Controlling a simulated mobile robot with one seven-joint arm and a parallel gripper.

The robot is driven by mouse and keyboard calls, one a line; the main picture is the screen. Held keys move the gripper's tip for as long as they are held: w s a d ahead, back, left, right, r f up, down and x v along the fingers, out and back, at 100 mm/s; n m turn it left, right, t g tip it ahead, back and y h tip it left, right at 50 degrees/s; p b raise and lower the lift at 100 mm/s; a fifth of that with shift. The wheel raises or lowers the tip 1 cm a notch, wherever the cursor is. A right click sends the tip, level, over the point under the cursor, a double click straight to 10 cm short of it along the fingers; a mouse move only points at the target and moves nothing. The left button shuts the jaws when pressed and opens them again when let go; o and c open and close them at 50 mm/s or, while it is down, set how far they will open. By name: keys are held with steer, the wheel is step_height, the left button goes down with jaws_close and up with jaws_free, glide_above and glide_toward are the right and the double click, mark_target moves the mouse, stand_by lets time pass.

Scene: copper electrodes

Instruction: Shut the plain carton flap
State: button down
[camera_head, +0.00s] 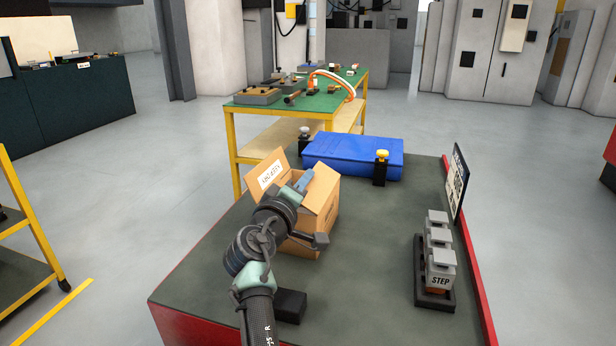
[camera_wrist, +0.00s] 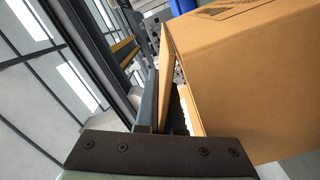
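The brown carton (camera_head: 322,215) stands on the dark-topped workbench, with raised flaps. The left flap (camera_head: 267,172) carries a white printed label and leans outward. The plain flap (camera_head: 320,188) on the right has no label and stands up at a slant. My gripper (camera_head: 304,180) is over the carton's top, between these flaps and close to the plain one. In the wrist view, my fingers (camera_wrist: 160,105) are close together beside a cardboard panel (camera_wrist: 166,70), with the carton wall (camera_wrist: 240,85) to the right. I cannot tell whether the fingers touch or grip the cardboard.
A blue case (camera_head: 352,157) lies behind the carton, with a yellow-topped black post (camera_head: 381,168) at its front. A grey stepped block marked STEP (camera_head: 439,262) and a sign panel (camera_head: 458,182) are at the right. A black block (camera_head: 291,306) sits near my arm. The bench between is clear.

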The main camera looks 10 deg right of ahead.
steer(key=shift+f+n, duration=0.2)
steer(key=shift+n, duration=0.2)
steer(key=c, duration=1.4)
jaws_free()
steer(key=shift+o, duration=0.2)
steer(key=shift+a, duration=0.15)
steer(key=p+v, duration=0.2)
steer(key=v, duration=1.1)
steer(key=shift+w, duration=0.1)
